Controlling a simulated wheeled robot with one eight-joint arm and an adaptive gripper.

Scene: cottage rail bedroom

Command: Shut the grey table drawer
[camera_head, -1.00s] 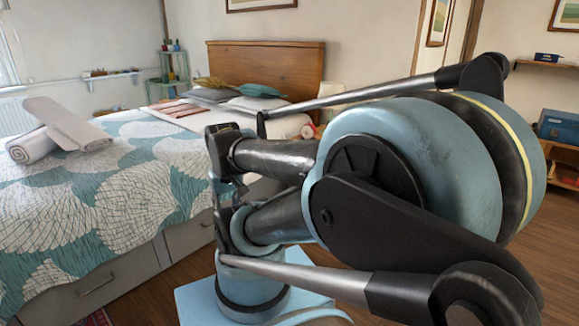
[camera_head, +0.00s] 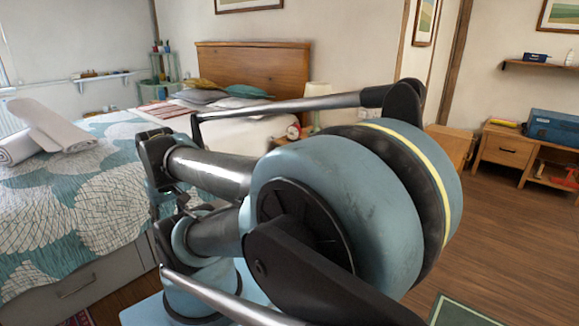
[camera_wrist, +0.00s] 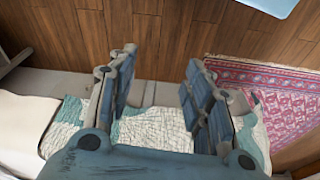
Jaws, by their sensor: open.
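No grey table with a drawer can be made out for certain in either view. Grey drawer fronts (camera_head: 75,287) with a handle are set in the bed base at the lower left of the head view; the one in sight looks flush. My gripper (camera_wrist: 158,78) is open and empty in the wrist view, its two fingers well apart. It hangs over the bed's edge, with the patterned quilt (camera_wrist: 158,128) and a grey edge (camera_wrist: 62,84) behind the fingers. My arm hides the middle of the head view, and the gripper does not show there.
The bed (camera_head: 60,190) fills the left, with rolled towels (camera_head: 55,138). A wooden desk (camera_head: 505,150) with a drawer and a blue case (camera_head: 553,126) stand at the right. A red rug (camera_wrist: 275,95) lies near my gripper.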

